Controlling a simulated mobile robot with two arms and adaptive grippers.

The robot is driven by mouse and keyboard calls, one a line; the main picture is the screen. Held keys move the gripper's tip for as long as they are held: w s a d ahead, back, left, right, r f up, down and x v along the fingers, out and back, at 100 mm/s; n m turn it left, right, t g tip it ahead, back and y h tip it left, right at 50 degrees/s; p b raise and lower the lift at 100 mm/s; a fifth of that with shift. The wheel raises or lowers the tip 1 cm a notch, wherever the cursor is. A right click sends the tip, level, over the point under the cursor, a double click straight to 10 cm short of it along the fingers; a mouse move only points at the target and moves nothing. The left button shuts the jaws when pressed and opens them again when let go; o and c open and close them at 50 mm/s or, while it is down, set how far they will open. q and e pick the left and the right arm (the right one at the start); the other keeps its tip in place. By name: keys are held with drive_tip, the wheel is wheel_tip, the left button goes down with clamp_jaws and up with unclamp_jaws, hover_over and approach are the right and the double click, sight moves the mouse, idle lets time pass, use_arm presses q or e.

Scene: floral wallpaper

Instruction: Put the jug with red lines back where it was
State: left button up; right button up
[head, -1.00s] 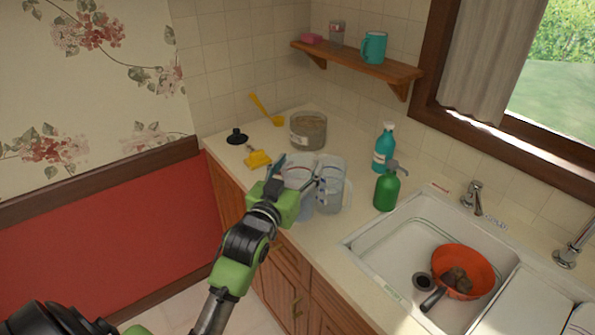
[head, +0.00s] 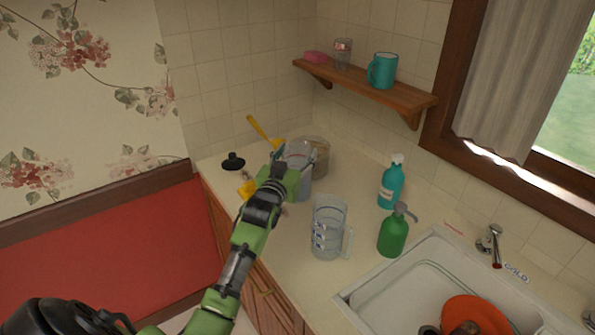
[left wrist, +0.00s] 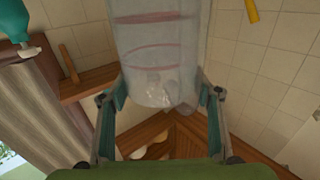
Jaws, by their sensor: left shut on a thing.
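The clear jug with red lines (left wrist: 158,50) is between the fingers of my left gripper (left wrist: 161,95) in the left wrist view, and its red bands show. In the head view this jug (head: 301,180) is upright at the back left of the counter, partly hidden by my left gripper (head: 294,158). My left gripper is shut on it. I cannot tell whether its base touches the counter. A clear jug with blue lines (head: 327,230) stands apart from it, nearer the sink. My right gripper is not in view.
A glass jar (head: 322,160) is close behind the held jug. A black knobbed item (head: 233,162) and yellow utensils (head: 262,130) lie to the left. A teal bottle (head: 391,185) and green soap dispenser (head: 394,234) stand right. The counter (head: 350,180) between is clear.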

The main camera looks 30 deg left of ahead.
sight(301, 156)
use_arm(q)
drive_tip(key=shift+w+a+f, duration=0.1)
drive_tip(key=shift+f, duration=0.8)
drive_tip(key=shift+w+f, duration=0.2)
drive_tip(key=shift+f, duration=0.7)
drive_tip(key=shift+f+p, duration=0.35)
drive_tip(key=shift+f, duration=0.5)
drive_tip(key=o, duration=2)
drive_tip(key=shift+s, duration=0.5)
drive_tip(key=b+v, duration=0.2)
drive_tip(key=v, duration=0.9)
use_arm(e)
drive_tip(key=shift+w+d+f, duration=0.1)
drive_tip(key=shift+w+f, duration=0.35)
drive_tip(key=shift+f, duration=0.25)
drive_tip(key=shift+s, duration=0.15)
